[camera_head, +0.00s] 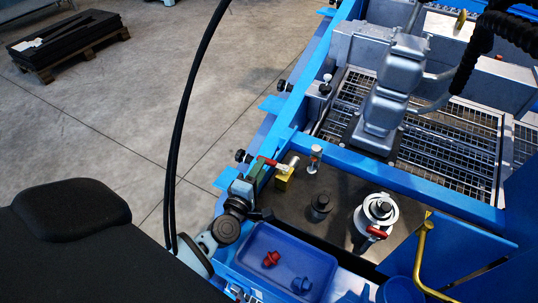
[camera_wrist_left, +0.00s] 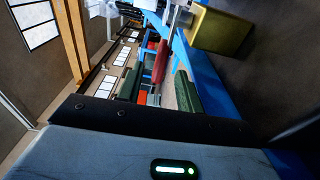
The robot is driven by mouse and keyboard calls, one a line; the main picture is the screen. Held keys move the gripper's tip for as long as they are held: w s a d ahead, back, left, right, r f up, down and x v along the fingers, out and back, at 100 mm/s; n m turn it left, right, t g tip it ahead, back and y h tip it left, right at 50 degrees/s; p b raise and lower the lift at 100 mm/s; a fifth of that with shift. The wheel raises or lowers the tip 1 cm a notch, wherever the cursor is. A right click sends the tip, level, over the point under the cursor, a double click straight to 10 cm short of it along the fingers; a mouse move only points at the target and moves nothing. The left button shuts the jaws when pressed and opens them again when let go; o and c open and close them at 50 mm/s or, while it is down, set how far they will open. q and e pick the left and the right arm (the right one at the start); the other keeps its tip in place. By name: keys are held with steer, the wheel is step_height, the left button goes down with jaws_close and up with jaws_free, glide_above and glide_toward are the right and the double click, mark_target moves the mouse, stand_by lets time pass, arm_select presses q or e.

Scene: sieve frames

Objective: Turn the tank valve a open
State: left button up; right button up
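A yellow valve body (camera_head: 283,180) with a red lever (camera_head: 267,161) sits at the left edge of the dark tank top. My left gripper (camera_head: 257,172) is beside it, at the lever end. In the left wrist view the yellow body (camera_wrist_left: 222,28) is at the top. The red lever (camera_wrist_left: 161,62) lies between the two green finger pads of my left gripper (camera_wrist_left: 158,90), with gaps visible on both sides. The fingers are open around the lever. A second red handle (camera_head: 377,232) is on a round white fitting (camera_head: 362,215) further right. My right gripper is not in view.
A blue tray (camera_head: 262,284) with a red part (camera_head: 271,259) and a blue part (camera_head: 301,284) is close in front. A black knob (camera_head: 320,205) and a small capped post (camera_head: 315,158) stand near the valve. Blue frame rails border the machine.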

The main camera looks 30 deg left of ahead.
arm_select(q)
steer(key=w, duration=0.6)
steer(key=shift+a+b, duration=0.4)
steer(key=shift+w, duration=0.1)
steer(key=shift+c, duration=0.5)
jaws_close()
